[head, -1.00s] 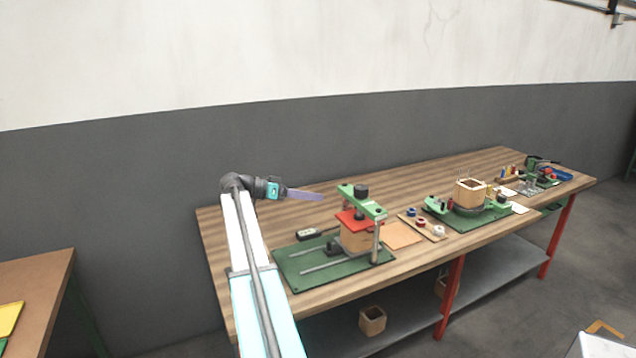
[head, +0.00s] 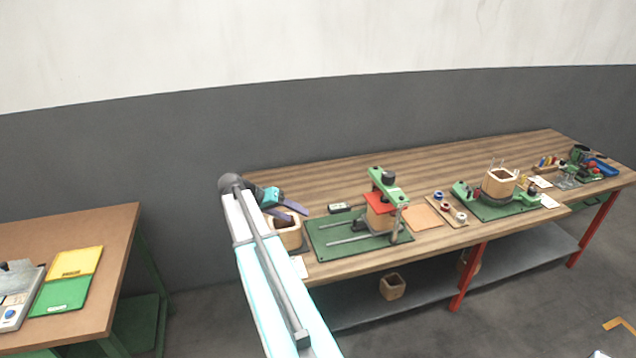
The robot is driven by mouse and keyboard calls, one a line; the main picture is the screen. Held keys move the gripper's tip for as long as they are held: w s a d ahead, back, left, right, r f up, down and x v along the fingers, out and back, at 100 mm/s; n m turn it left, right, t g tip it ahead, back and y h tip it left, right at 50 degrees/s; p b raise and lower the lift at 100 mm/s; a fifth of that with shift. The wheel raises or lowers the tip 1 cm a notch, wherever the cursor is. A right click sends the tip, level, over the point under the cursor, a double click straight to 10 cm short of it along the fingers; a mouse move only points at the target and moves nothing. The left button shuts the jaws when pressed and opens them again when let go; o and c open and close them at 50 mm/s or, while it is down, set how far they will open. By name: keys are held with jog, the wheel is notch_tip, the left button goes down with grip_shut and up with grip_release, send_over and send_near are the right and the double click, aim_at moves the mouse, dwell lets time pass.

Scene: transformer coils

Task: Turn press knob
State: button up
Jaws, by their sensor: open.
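The press stands on a green base plate (head: 326,243) on the wooden bench. Its black knob (head: 388,178) sits on top of the green crossbar (head: 392,190). Below the bar is a red plate (head: 378,203), over a wooden block (head: 378,219) with a light wooden look. My gripper (head: 297,210) is left of the press, above a hollow wooden block (head: 288,236) near the bench's left end. Its purple fingers show edge-on, apart from the knob, with nothing visible between them.
A spool tray (head: 446,211) and an orange sheet (head: 425,217) lie right of the press. A winding fixture with another wooden block (head: 499,184) stands farther right. A second table (head: 100,232) with yellow and green trays is at left. The back of the bench is clear.

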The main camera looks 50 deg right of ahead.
jog(key=a+f+n+t+y+b, duration=0.15)
jog(key=a+f+n, duration=0.25)
jog(key=a+f, duration=0.7)
jog(key=a+f+n+t+y+b, duration=0.1)
jog(key=a+f+n+y, duration=0.45)
jog(key=a, duration=0.95)
jog(key=s+a+f+n+g+b, duration=0.1)
jog(key=s+a+f+b, duration=0.5)
jog(key=f, duration=1.2)
jog(key=s+a+f+n+g+b, duration=0.1)
jog(key=s+a+f+b, duration=0.6)
jog(key=s+f+b, duration=0.6)
jog(key=s+a+f+n+g+y+b, duration=0.1)
jog(key=s+a+f+b, duration=0.5)
jog(key=f, duration=1.9)
jog(key=s+b, duration=0.4)
jog(key=b, duration=0.1)
jog(key=shift+s+a+f+b, duration=0.2)
jog(key=shift+s+a+b, duration=0.1)
jog(key=shift+a+b, duration=0.1)
jog(key=shift+d, duration=0.1)
jog(key=c, duration=0.7)
